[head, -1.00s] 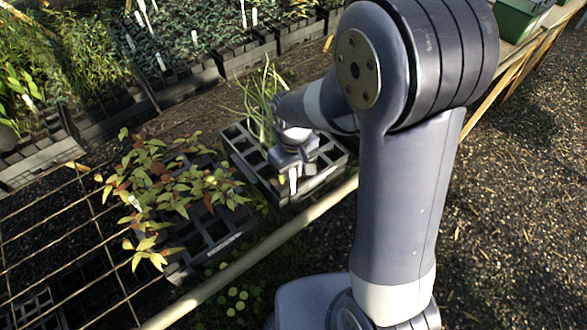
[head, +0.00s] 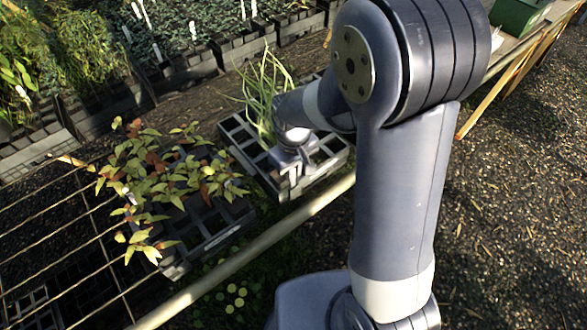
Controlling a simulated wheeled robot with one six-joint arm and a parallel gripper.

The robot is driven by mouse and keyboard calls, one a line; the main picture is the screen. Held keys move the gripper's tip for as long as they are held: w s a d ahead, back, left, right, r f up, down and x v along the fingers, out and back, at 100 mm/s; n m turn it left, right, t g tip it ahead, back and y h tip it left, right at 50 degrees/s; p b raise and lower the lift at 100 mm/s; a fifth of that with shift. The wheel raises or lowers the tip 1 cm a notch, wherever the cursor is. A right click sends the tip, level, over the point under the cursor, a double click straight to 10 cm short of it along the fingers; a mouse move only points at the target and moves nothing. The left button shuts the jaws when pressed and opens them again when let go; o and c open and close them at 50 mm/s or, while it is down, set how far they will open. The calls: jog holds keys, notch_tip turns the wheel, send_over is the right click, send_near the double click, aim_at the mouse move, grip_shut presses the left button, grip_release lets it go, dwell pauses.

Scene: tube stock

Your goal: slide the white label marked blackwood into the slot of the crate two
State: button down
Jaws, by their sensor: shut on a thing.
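My gripper (head: 291,180) is at the front of a dark grey crate (head: 333,162) with open square cells and a tall grassy plant. It is shut on a small white label (head: 292,181), of which only a sliver shows between the fingers. The label's writing cannot be read. The gripper is low at the crate's front wall; whether the label is inside a slot cannot be told. A second dark crate (head: 205,247) with red and green leafy plants stands to the left, with a pale strip on its front. No crate number is legible.
A pale rail (head: 255,245) runs diagonally in front of both crates. A wire grid (head: 70,235) lies at left. Trays of seedlings (head: 180,68) with white tags stand behind. A green box (head: 515,15) is at the top right. Dark gravel lies clear on the right.

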jog(key=shift+f, duration=0.25)
dwell(0.3)
jog(key=c, duration=1.4)
grip_release()
jog(key=shift+o, duration=0.2)
notch_tip(320, 180, up, 11)
jog(key=shift+f, duration=0.1)
notch_tip(320, 180, down, 10)
